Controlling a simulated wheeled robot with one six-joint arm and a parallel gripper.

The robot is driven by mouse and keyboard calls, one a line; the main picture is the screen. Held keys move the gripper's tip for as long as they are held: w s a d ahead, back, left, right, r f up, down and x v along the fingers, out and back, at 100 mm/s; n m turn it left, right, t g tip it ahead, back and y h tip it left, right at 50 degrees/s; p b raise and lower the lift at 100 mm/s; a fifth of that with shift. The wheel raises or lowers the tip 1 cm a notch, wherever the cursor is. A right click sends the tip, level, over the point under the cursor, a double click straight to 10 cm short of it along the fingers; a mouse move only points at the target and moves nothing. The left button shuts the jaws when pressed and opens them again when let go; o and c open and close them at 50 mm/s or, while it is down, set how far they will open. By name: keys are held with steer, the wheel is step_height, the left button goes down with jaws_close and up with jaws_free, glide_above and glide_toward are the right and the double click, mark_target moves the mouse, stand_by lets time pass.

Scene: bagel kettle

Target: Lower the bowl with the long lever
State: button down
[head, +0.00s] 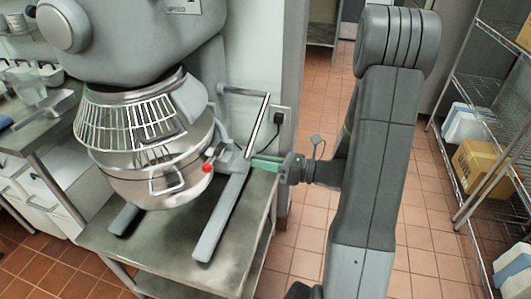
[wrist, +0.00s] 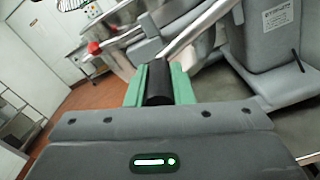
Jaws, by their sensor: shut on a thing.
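The steel mixer bowl (head: 135,187) hangs in its cradle under the wire guard (head: 125,122), above the mixer's feet. The long lever (head: 258,125) is a bright metal rod on the mixer's right side, running steeply down to my gripper (head: 262,162). In the wrist view, the lever (wrist: 200,30) runs to a black grip (wrist: 158,83), which lies between the green fingers of my gripper (wrist: 158,90). The fingers are shut on this grip and partly hide it. A red knob (head: 207,168) sits beside the bowl, left of my gripper.
The mixer stands on a steel table (head: 165,240). A wall plug with cable (head: 278,118) is just behind the lever. Wire shelves (head: 480,130) with a cardboard box (head: 478,165) stand at the right. Tiled floor (head: 305,215) is open between table and shelves.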

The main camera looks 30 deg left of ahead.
steer(key=r+m+p, duration=0.1)
steer(key=r+p, duration=0.2)
steer(key=r+m+p, duration=0.1)
steer(key=r+p, duration=0.1)
steer(key=p, duration=0.1)
steer(key=s+r+m+p, duration=0.1)
steer(key=r+p, duration=0.2)
steer(key=shift+d+r+m, duration=0.15)
steer(key=shift+r+m, duration=0.15)
steer(key=shift+r, duration=0.05)
steer(key=w+a+r+p, duration=0.1)
steer(key=w+r+p, duration=0.1)
steer(key=r+p, duration=0.3)
steer(key=w+r+p, duration=0.3)
steer(key=r+p, duration=0.3)
steer(key=r, duration=0.3)
steer(key=shift+w+a+p, duration=0.3)
steer(key=shift+a, duration=0.1)
steer(key=shift+r, duration=0.1)
steer(key=c, duration=1.3)
jaws_free()
steer(key=shift+d, duration=0.1)
steer(key=b+v, duration=0.3)
steer(key=v, duration=1)
steer(key=shift+d, duration=0.35)
